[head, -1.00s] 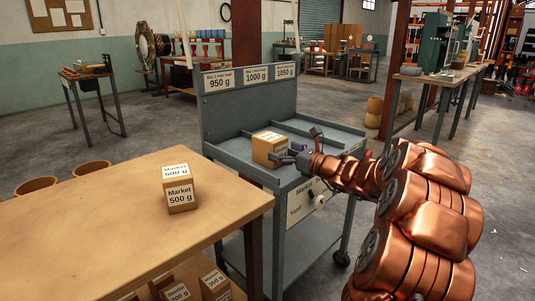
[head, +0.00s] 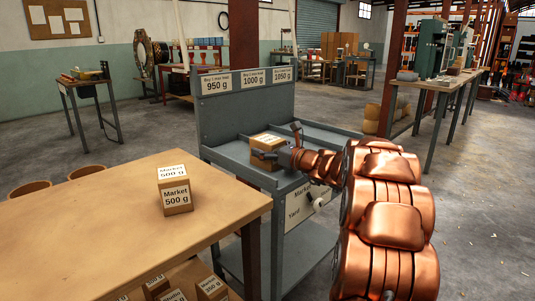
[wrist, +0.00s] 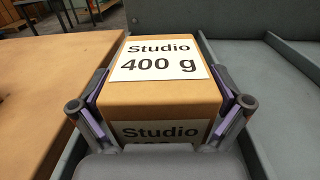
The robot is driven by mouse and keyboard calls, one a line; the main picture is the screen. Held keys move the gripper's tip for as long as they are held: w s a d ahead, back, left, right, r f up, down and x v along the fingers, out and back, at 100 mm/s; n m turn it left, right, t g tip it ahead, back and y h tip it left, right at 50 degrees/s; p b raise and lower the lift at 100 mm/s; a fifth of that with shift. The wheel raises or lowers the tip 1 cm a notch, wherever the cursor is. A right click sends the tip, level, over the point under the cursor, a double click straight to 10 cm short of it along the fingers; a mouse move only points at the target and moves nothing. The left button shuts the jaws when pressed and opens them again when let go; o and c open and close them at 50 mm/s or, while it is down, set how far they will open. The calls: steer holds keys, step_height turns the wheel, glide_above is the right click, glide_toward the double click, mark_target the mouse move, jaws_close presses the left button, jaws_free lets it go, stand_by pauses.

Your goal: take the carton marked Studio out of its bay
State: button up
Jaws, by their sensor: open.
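The carton marked Studio 400 g (wrist: 165,85) stands upright in the left bay of the grey cart (head: 245,120); in the head view the same carton (head: 266,146) shows beside the arm. My gripper (wrist: 165,105) is open, with one purple-padded finger at each side of the carton. The fingers look very close to its side faces; I cannot tell whether they touch. The lower front of the carton is hidden by the gripper body in the wrist view.
A wooden table (head: 110,220) stands left of the cart with a Market 500 g carton (head: 176,190) on it. More cartons (head: 211,287) sit below the tabletop. Cart signs (head: 248,78) read 950 g, 1000 g and 1050 g. Low dividers separate the bays.

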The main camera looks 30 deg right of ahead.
steer(key=c, duration=1.5)
